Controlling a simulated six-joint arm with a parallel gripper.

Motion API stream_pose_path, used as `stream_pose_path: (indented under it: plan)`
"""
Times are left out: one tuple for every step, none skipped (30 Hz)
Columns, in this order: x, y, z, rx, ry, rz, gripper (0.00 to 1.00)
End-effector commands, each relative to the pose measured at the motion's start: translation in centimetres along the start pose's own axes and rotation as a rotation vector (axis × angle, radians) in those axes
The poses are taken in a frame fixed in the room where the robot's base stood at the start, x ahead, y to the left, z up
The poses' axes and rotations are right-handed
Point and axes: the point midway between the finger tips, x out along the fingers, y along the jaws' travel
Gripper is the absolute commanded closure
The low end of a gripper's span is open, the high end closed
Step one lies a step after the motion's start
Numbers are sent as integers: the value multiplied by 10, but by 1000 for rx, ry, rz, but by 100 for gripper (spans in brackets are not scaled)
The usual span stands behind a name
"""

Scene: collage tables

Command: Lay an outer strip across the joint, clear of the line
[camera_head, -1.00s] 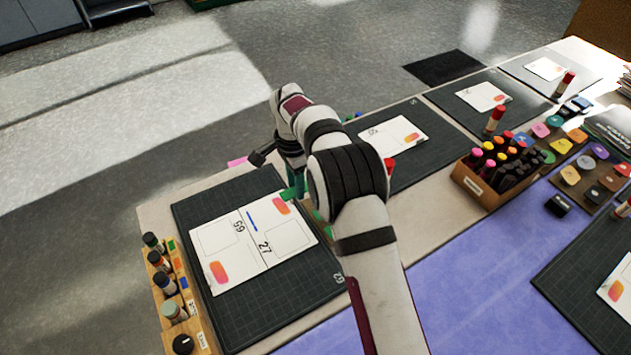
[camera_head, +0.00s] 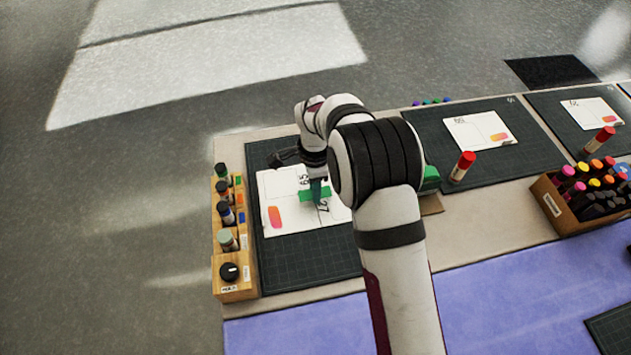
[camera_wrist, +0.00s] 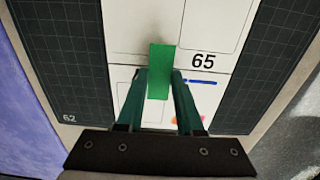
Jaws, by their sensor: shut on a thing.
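My gripper (camera_wrist: 159,88) is shut on a green strip (camera_wrist: 160,58), which lies between its teal fingers; the strip also shows in the head view (camera_head: 309,195). In the wrist view, the strip spans the joint (camera_wrist: 134,66) between two white cards, the upper card (camera_wrist: 140,20) and the lower card (camera_wrist: 115,80). The blue line (camera_wrist: 200,82) is on the lower card, to the right of the strip and apart from it. The number 65 is printed to the right of the strip. I cannot tell whether the strip touches the cards. My fingers hide part of the lower card.
The cards lie on a dark cutting mat (camera_head: 300,262). A wooden rack of bottles (camera_head: 235,285) stands at its left edge. A green block (camera_head: 431,178) and a red-capped glue stick (camera_head: 462,167) are to the right of my arm. A marker box (camera_head: 560,205) stands further right.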

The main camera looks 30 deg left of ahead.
Motion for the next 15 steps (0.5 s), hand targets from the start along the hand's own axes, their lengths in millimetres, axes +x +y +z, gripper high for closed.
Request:
stream_pose_path:
  plan:
    - [0, 0, 0, 0, 0, 0, 91]
    - [0, 0, 0, 0, 0, 0, 91]
    - [0, 0, 0, 0, 0, 0, 91]
    - [0, 0, 0, 0, 0, 0, 91]
    - [0, 0, 0, 0, 0, 0, 91]
    - [0, 0, 0, 0, 0, 0, 91]
    - [0, 0, 0, 0, 0, 0, 91]
    - [0, 0, 0, 0, 0, 0, 91]
    - [0, 0, 0, 0, 0, 0, 91]
    - [0, 0, 0, 0, 0, 0, 91]
    - [0, 0, 0, 0, 0, 0, 91]
    - [1, 0, 0, 0, 0, 0, 91]
    - [2, 0, 0, 0, 0, 0, 91]
    - [3, 0, 0, -1, 0, 0, 91]
    - [4, 0, 0, -1, 0, 0, 91]
